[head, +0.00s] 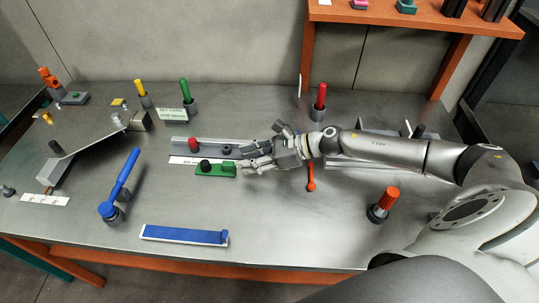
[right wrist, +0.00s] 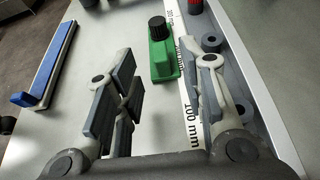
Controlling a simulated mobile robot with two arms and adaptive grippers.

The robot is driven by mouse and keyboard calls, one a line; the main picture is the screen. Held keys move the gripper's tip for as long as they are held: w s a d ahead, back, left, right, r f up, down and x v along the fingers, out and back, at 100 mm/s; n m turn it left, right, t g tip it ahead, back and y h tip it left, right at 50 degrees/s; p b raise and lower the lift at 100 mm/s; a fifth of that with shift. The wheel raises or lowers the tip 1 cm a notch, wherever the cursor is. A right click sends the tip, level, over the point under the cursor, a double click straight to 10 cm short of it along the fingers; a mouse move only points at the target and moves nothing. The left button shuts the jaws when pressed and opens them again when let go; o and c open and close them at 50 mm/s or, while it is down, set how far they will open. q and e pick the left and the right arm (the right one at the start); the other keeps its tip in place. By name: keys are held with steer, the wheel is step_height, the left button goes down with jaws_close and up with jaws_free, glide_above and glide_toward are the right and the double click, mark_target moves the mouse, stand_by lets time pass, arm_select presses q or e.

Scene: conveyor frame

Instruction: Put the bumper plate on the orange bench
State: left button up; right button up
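A green plate with a black round knob (head: 215,170), which fits the bumper plate, lies on the grey metal table in front of a white ruler strip. It also shows in the right wrist view (right wrist: 160,60), beyond and between the fingers. My right gripper (head: 247,158) is open and empty, just right of the green plate, apart from it as far as I can tell. The orange bench (head: 415,16) stands raised at the back right. My left gripper is not in view.
A grey rail with a red knob (head: 193,144) lies behind the green plate. A blue lever (head: 120,185) and a blue bar (head: 185,235) are nearer the front. Several small parts stand on the bench, with bare surface between. An orange-red knob (head: 383,205) stands at right.

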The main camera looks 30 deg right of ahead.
steer(key=b+v, duration=0.1)
steer(key=v, duration=0.4)
steer(key=shift+s+d, duration=0.2)
steer(key=shift+s+d+r, duration=0.3)
steer(key=shift+d+r, duration=0.05)
steer(key=shift+d, duration=0.05)
